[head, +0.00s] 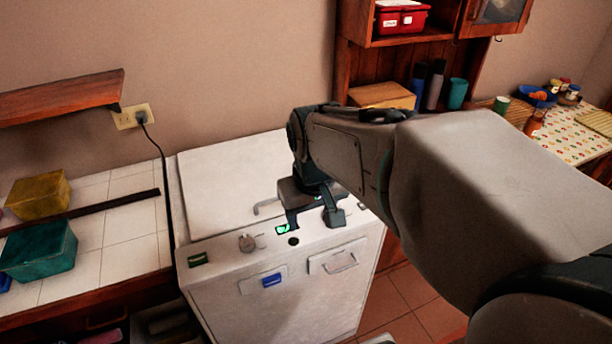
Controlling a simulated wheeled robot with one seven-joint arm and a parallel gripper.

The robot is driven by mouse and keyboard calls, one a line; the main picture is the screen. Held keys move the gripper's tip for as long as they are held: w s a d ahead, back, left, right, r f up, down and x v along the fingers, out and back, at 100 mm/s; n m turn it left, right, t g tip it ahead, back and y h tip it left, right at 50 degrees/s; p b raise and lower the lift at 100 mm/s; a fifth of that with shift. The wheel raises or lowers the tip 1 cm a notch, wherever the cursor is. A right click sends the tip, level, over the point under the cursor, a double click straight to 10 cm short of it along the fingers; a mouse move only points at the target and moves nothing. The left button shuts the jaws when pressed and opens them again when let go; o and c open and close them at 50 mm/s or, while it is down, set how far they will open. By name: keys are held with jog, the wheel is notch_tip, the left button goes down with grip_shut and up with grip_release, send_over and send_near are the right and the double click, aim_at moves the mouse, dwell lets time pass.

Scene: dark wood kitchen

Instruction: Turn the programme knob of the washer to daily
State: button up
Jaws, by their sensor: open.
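The white washer (280,295) stands in the middle of the head view. No programme labels can be read, and I cannot tell the knob's setting. My gripper (313,221) is open and empty, pointing down over the right part of the panel. It is to the right of the grey knob and apart from it. My gripper and arm hide part of the panel's right side.
A handle (268,206) stands up on the washer top. A blue-handled drawer (262,282) and a flap with a pull (338,258) are on the front. A tiled counter (112,232) with boxes is at left. A power cord (160,155) runs down beside the washer.

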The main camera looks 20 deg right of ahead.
jog(key=w+d+f+g+p, duration=0.2)
jog(key=w+d+f, duration=0.2)
jog(key=w+d, duration=0.85)
jog(key=f, duration=0.4)
jog(key=f+p, duration=0.1)
jog(key=f, duration=0.3)
jog(key=w+a+f, duration=0.1)
jog(key=f, duration=0.4)
jog(key=shift+a, duration=0.1)
jog(key=c, duration=1)
